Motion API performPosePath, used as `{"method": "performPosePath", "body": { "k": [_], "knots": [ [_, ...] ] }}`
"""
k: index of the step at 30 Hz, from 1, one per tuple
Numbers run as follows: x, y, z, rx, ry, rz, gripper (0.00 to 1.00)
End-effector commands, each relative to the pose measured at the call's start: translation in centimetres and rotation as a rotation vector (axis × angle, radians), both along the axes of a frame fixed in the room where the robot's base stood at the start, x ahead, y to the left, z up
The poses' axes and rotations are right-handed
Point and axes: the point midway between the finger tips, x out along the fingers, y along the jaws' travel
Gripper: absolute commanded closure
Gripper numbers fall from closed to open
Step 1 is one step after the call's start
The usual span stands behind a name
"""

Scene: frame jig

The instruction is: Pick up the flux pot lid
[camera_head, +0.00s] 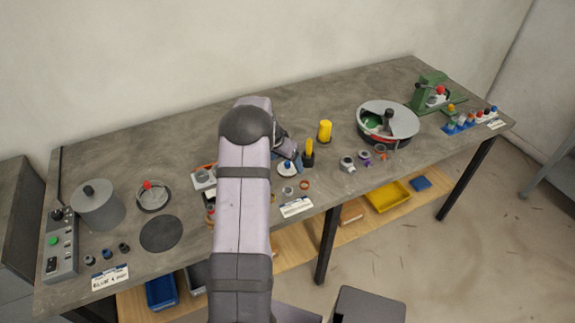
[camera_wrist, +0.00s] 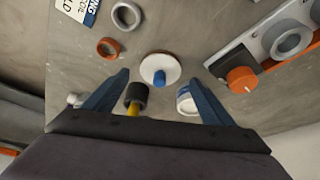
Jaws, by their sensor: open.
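A white round lid with a blue knob (camera_wrist: 160,72), which I take for the flux pot lid, shows in the wrist view between and just beyond my fingertips. In the head view the lid (camera_head: 286,170) is on the bench just right of my arm. My gripper (camera_wrist: 160,78) is open, with its two blue-grey fingers apart on either side of the lid and nothing held. I cannot tell its exact height above the lid. A white and blue pot (camera_wrist: 186,101) is close to the right finger and partly hidden. My arm hides much of the gripper in the head view.
A black holder with a yellow tool (camera_wrist: 135,97) is near the left finger. An orange ring (camera_wrist: 108,48), a grey ring (camera_wrist: 126,15) and a device with an orange knob (camera_wrist: 242,79) lie around. A yellow cylinder (camera_head: 325,131) stands behind. The back of the bench (camera_head: 190,135) is clear.

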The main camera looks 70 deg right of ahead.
Motion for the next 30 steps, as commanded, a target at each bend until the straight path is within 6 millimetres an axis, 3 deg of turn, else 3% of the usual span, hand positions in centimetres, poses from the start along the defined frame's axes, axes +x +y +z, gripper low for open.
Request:
{"method": "performPosePath", "body": {
  "k": [6, 14, 15, 20, 21, 30],
  "knots": [
    [-0.2, -0.6, -1.4, 0.0, 0.0, 0.0, 0.23],
    [-0.2, -0.7, -1.6, -0.001, -0.001, -0.001, 0.23],
    [-0.2, -0.7, -1.7, -0.001, -0.001, -0.001, 0.25],
    [-0.2, -0.7, -1.6, -0.001, 0.0, -0.001, 0.63],
    [-0.2, -0.7, -1.6, -0.001, 0.0, -0.001, 0.67],
    [-0.2, -0.7, -1.5, -0.002, -0.001, -0.001, 0.67]
  ]
}}
